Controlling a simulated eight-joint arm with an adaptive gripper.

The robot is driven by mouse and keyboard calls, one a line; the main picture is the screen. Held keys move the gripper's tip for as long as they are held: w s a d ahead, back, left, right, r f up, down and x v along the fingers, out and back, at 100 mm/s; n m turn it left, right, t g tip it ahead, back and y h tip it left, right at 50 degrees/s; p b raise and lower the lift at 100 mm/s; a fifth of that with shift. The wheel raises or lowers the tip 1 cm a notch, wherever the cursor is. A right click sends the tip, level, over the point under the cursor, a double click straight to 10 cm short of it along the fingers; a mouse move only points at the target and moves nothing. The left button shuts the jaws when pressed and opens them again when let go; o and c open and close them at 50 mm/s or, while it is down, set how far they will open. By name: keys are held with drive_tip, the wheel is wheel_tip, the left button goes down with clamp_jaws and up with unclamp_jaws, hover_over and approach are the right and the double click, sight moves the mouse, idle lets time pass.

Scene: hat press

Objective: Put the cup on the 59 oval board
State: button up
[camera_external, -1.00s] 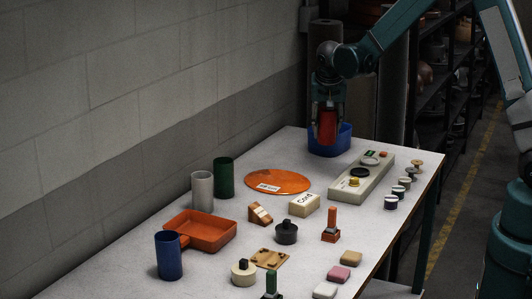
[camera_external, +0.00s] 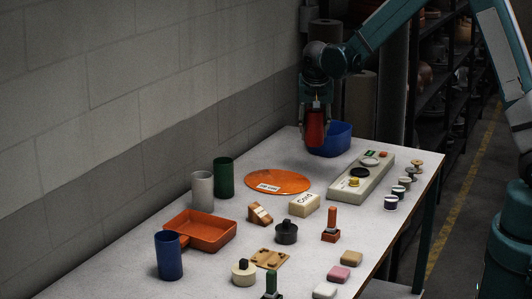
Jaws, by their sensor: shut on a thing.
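My gripper (camera_external: 316,136) is shut on a red cup (camera_external: 316,128) and holds it up at the far end of the table, just left of the blue bin. The cup looks upright, and the fingers cover its sides. The orange oval board (camera_external: 285,181) lies flat on the table, nearer the camera and to the left of the cup. It bears a white label (camera_external: 268,188) whose text is too small to read. Nothing stands on the board.
The blue bin (camera_external: 338,142) stands beside the cup. Green (camera_external: 223,178) and grey (camera_external: 202,191) cylinders stand left of the board. A cream block (camera_external: 305,205) lies in front, and a long control box (camera_external: 350,190) to its right. An orange tray (camera_external: 208,235) lies nearer.

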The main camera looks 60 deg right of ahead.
drive_tip(key=w+a, duration=0.7)
drive_tip(key=a, duration=0.5)
drive_tip(key=shift+r, duration=0.35)
drive_tip(key=shift+w+a+f, duration=0.1)
drive_tip(key=shift+f, duration=0.05)
approach(278, 175)
drive_tip(key=shift+w+d+f+b, duration=0.25)
drive_tip(key=shift+w+d+b, duration=0.05)
drive_tip(key=shift+d, duration=0.35)
drive_tip(key=shift+f, duration=1.9)
drive_tip(key=shift+f+b, duration=0.15)
drive_tip(key=shift+b, duration=0.15)
drive_tip(key=o, duration=0.9)
drive_tip(key=shift+o, duration=0.2)
drive_tip(key=shift+r, duration=0.25)
